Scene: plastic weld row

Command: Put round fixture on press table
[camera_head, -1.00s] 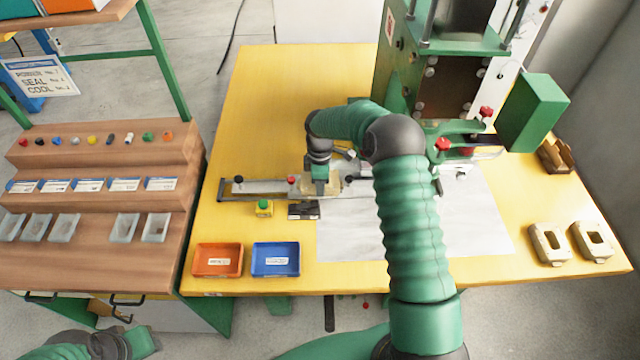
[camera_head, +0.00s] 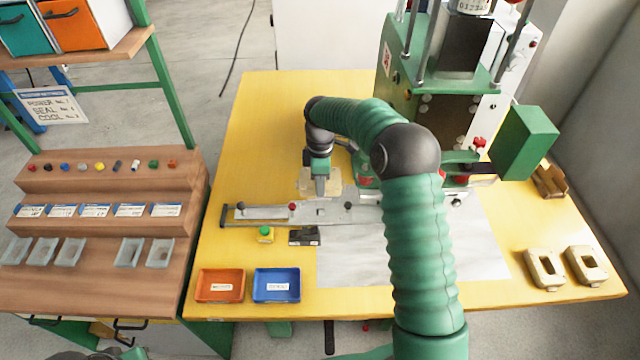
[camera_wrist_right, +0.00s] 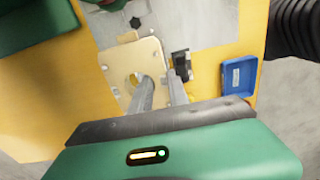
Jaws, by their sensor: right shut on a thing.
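The round fixture, a pale beige plate with a round hole, shows in the head view (camera_head: 333,176) and the wrist view (camera_wrist_right: 118,62). My right gripper (camera_head: 320,190) is shut on it; in the wrist view its fingers (camera_wrist_right: 160,80) grip the plate at the hole's side. The grey metal press table (camera_head: 270,212) runs along a rail, with dark and red knobs on it. The fixture appears just behind or above it; the gap is hard to judge. Only a sliver of my left arm shows at the bottom left, its fingers unseen.
The green press (camera_head: 450,85) stands at the back right. Two beige fixtures (camera_head: 545,268) lie on the yellow table at right. An orange tray (camera_head: 220,300), a blue tray (camera_head: 276,299), a yellow-green button box (camera_head: 265,234) and a black block (camera_head: 304,236) sit in front.

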